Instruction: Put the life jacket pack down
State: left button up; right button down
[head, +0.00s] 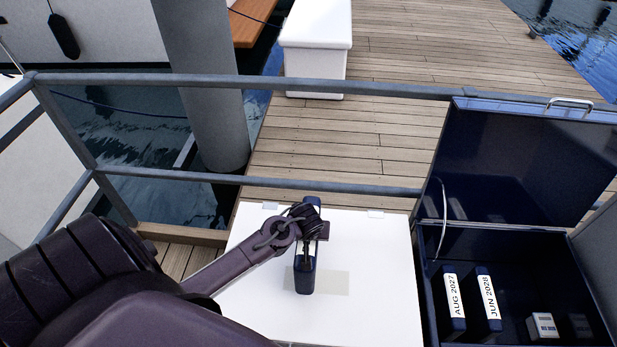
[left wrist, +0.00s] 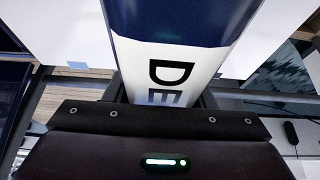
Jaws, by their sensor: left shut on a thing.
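My left gripper (head: 312,232) is over the white locker top (head: 252,300) and shut on a dark blue pack (head: 304,277). In the head view the pack is narrow and upright under the gripper. I cannot tell for sure whether its lower end touches the white top. In the left wrist view the pack (left wrist: 180,25) fills the space between the jaws. It has a blue part and a white band with the letters "DE"; the rest of the label is hidden by the gripper. My right gripper is not in view.
An open dark blue locker (head: 430,290) stands at the right, its lid (head: 510,160) raised. Inside are two packs labelled "AUG 2027" (head: 452,297) and "JUN 2028" (head: 487,297), and small boxes (head: 542,326). A metal rail (head: 300,87) runs behind the white top.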

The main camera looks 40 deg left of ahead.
pick_arm(q)
notch_tip(320, 180, down, 4)
jog(key=shift+r, duration=0.15)
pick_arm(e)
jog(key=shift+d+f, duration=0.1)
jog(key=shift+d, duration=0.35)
pick_arm(q)
jog(key=o, duration=1.5)
jog(key=shift+f, duration=0.2)
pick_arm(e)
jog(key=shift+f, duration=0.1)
pick_arm(q)
jog(key=shift+r, duration=0.25)
jog(key=v, duration=1.2)
jog(key=shift+d, duration=0.15)
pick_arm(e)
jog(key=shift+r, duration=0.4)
